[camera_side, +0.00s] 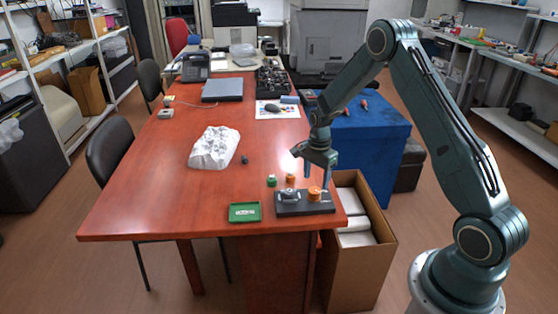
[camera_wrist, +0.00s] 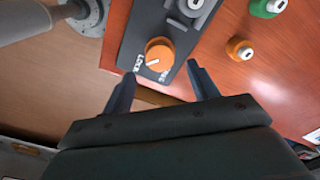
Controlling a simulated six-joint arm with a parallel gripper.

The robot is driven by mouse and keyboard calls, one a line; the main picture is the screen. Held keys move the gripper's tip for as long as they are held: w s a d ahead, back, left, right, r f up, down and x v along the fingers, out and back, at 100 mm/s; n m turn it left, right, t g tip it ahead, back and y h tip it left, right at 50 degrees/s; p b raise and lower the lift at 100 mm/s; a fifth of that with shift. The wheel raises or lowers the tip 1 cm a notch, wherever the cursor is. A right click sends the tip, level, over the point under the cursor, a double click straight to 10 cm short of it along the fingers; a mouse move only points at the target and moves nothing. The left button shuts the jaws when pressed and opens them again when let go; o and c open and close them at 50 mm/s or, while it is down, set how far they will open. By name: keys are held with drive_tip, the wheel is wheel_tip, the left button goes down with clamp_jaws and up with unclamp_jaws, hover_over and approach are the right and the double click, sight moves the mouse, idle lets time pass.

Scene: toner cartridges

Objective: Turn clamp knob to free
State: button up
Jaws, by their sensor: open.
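The orange clamp knob (camera_side: 315,193) sits on the right end of a dark base plate (camera_side: 292,209) near the table's front right corner. In the wrist view the knob (camera_wrist: 159,54) has a white pointer line and lettering beside it; one label looks like "LOCK" and the other is partly unreadable. The pointer lies toward the "LOCK" side. My gripper (camera_side: 317,172) is just above the knob, pointing down. In the wrist view my gripper (camera_wrist: 162,82) is open, its two fingers spread on either side of the knob and apart from it.
A grey metal part (camera_side: 289,196) sits on the plate's left side. A green cartridge (camera_side: 271,181) and an orange one (camera_side: 290,179) stand behind the plate. A green tray (camera_side: 245,212) lies to the left. A crumpled white object (camera_side: 214,148) lies farther back. An open cardboard box (camera_side: 358,240) stands beside the table.

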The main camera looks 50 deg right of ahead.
sight(315, 190)
drive_tip(key=shift+f, duration=2.3)
drive_tip(key=c, duration=1)
